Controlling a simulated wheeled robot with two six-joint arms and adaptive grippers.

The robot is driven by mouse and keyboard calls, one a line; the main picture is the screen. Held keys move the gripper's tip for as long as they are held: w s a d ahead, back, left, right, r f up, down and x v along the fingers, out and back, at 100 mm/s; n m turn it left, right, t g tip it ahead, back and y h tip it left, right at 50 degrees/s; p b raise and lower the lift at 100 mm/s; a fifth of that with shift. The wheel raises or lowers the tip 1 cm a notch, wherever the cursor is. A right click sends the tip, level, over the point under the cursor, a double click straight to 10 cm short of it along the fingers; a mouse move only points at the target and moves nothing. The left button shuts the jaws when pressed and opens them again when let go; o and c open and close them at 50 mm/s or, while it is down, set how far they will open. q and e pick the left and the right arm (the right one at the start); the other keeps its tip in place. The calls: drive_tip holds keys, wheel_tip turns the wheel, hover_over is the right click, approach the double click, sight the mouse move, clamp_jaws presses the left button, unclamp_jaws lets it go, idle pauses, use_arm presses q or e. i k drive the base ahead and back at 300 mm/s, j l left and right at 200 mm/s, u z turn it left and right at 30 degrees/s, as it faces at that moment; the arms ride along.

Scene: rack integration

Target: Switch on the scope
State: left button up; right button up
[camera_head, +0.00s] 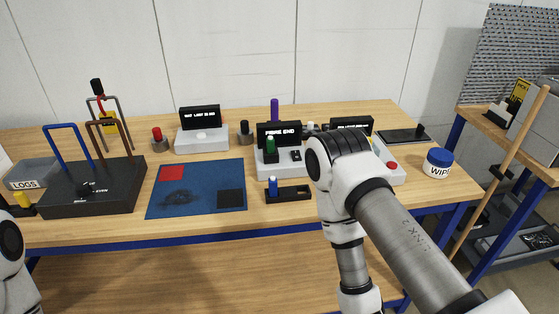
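Several units with small dark screens stand on the wooden table, and none is legibly labelled as the scope. The middle unit (268,168) has a lit screen (279,135) that seems to read "PROBE END", a green knob or plug (270,147) and a small dark switch (295,155). A second unit (202,139) with a lit screen (200,117) stands to its left. A third unit with a screen (352,124) and a red button (391,166) is partly hidden behind my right arm. Neither gripper shows; only arm links are visible at the left edge and right of centre.
A blue mat (197,205) lies front centre. A small black holder (300,193) lies near the front edge. A wipes tub (438,163) stands right. A broom handle (505,170) leans beyond.

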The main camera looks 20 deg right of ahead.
sight(296, 155)
drive_tip(key=i+l, duration=0.75)
drive_tip(key=l+u, duration=0.05)
drive_tip(key=l, duration=0.05)
